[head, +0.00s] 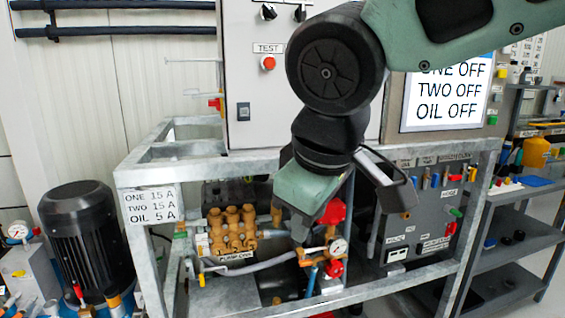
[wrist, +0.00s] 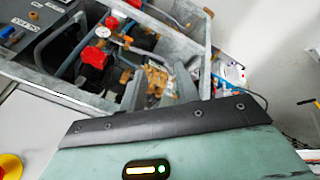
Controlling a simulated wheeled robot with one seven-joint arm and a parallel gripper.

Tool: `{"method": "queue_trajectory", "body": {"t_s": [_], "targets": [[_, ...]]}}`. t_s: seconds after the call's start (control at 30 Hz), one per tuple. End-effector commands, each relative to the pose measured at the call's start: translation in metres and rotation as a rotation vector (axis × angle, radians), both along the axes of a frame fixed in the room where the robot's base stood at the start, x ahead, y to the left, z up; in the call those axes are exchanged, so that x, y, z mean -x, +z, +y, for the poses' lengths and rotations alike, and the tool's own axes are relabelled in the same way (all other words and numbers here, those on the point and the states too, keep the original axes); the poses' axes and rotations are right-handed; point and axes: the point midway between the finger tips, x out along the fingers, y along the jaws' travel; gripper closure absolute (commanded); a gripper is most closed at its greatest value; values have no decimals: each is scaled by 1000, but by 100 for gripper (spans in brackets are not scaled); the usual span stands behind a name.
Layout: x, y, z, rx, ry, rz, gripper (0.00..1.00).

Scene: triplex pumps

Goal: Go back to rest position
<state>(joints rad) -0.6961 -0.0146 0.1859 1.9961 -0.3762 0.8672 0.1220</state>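My arm comes in from the top right of the head view and bends down in front of the grey metal frame (head: 300,165). My green gripper (head: 302,222) points down into the frame's opening, near the brass pump (head: 232,232) and a gauge (head: 338,247) with red handles. Its fingertips are hard to make out there. In the wrist view the two grey fingers (wrist: 160,90) stand apart with nothing held between them, and the brass pump shows beyond the gap. What lies directly behind my arm is hidden.
A cabinet with a red TEST button (head: 268,62) stands behind the frame. A screen (head: 448,95) reads ONE OFF, TWO OFF, OIL OFF. A black motor (head: 90,240) is at the left, a control box (head: 425,225) at the right, and shelves (head: 515,250) farther right.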

Motion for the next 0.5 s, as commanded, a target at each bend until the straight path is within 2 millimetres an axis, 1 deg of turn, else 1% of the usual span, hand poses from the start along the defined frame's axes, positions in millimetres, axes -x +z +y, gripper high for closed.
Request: {"method": "queue_trajectory", "body": {"t_s": [0.03,0.1,0.2,0.3,0.5], "targets": [[17,-26,-16,0,-25,69,68],[39,-56,-33,-10,-58,153,68],[69,-89,-54,-22,-110,250,68],[96,-116,-73,-34,-166,327,68],[144,-157,-110,-51,-286,446,68]]}}
